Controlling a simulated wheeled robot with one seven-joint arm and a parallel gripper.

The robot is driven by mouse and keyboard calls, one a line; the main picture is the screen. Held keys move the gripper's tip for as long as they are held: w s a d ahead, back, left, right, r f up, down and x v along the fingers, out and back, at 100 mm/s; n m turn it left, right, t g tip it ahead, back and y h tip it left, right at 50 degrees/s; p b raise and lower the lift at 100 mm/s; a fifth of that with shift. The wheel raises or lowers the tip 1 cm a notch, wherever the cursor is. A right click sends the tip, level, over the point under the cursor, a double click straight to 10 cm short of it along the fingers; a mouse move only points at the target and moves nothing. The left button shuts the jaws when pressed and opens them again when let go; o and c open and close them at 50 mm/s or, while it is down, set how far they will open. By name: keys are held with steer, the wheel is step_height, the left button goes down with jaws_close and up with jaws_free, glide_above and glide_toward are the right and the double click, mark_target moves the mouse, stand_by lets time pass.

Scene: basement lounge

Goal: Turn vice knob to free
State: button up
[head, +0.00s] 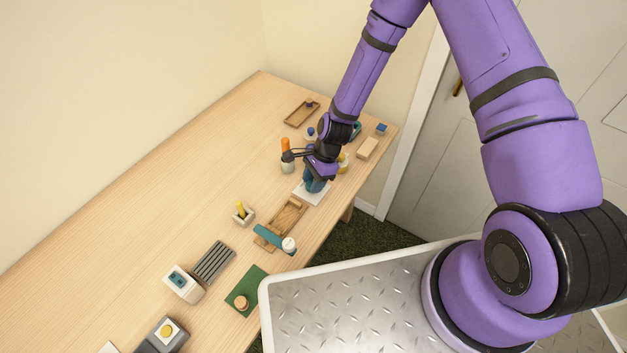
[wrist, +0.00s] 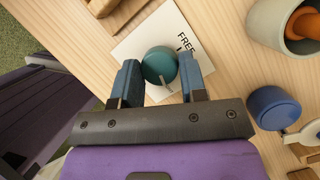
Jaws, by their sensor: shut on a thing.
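The vice knob (wrist: 160,64) is a round teal knob on a white plate (wrist: 137,42) in the wrist view. Black lettering on the plate reads FREE, with a second word mostly hidden. A pale pointer line shows on the knob's lower edge, pointing away from FREE. My gripper (wrist: 160,76) has one blue finger on each side of the knob and is shut on it. In the head view my gripper (head: 316,183) is over the white plate (head: 311,195), hiding the knob.
A grey cup with an orange-handled tool (head: 286,152) stands beside my gripper. A wooden tray (head: 284,218) and a teal bar with a white end (head: 274,239) lie in front. A blue round piece (wrist: 273,108) is nearby. The table's left side is clear.

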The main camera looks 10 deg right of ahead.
steer(key=n+g, duration=0.1)
steer(key=n, duration=0.2)
steer(key=n+h, duration=0.1)
steer(key=n, duration=0.1)
steer(key=shift+w+a+n+g, duration=0.1)
steer(key=shift+a+n+g, duration=0.1)
steer(key=shift+n+g, duration=0.2)
steer(key=n+h, duration=0.1)
steer(key=n, duration=0.1)
steer(key=n+h, duration=0.1)
steer(key=n, duration=0.2)
steer(key=shift+a+g, duration=0.1)
steer(key=shift+g, duration=0.3)
steer(key=n+h, duration=0.1)
steer(key=n, duration=0.2)
steer(key=n+h, duration=0.1)
steer(key=n, duration=0.1)
steer(key=shift+a+n+h, duration=0.15)
steer(key=shift+n+h, duration=0.15)
steer(key=shift+n, duration=0.1)
steer(key=n, duration=0.2)
steer(key=n+t+h, duration=0.1)
steer(key=n, duration=0.1)
steer(key=shift+n+h, duration=0.3)
steer(key=o, duration=0.9)
